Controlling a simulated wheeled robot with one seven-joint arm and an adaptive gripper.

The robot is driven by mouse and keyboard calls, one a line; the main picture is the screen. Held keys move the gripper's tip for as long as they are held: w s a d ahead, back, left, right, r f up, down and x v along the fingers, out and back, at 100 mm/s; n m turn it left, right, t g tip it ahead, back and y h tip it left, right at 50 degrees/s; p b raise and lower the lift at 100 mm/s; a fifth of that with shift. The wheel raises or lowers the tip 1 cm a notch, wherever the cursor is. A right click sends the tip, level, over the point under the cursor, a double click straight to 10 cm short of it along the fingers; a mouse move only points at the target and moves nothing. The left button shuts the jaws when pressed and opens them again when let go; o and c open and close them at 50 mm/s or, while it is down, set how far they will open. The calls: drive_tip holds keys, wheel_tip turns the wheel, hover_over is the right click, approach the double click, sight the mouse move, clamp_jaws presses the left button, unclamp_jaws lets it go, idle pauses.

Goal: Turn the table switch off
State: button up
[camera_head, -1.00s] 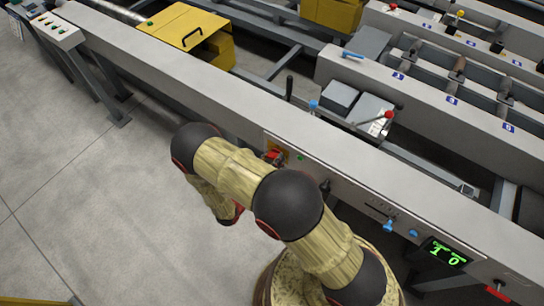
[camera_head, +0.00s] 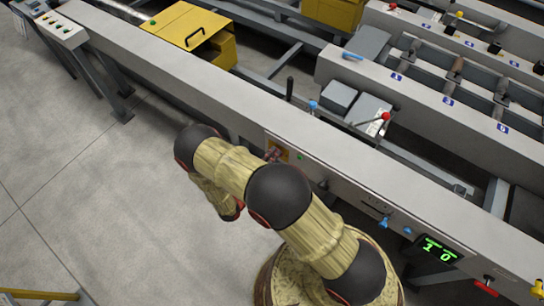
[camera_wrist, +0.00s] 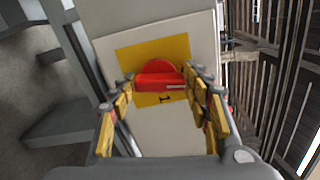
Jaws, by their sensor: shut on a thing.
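The table switch is a red rotary knob (camera_wrist: 158,78) on a yellow plate (camera_wrist: 135,57), seen in the wrist view. Its grip bar lies across the picture, with a pale line at its right end. A dark mark like a "1" shows on the plate below it. My gripper (camera_wrist: 160,75) has one finger on each side of the knob and is shut on it. In the head view the yellow plate (camera_head: 282,144) is on the front face of the long grey table beam (camera_head: 190,90); my arm partly covers the knob there.
A small green lamp (camera_head: 298,156) is right of the switch. Farther right are a blue handle (camera_head: 384,222), a display (camera_head: 440,249) with green digits and a red handle (camera_head: 487,286). Open floor (camera_head: 90,200) lies left of my arm.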

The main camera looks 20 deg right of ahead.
drive_tip(key=shift+n, duration=1.1)
drive_tip(key=shift+f, duration=0.1)
drive_tip(key=o, duration=1.2)
drive_tip(key=shift+c, duration=0.2)
drive_tip(key=shift+a, duration=0.1)
drive_tip(key=v, duration=1.2)
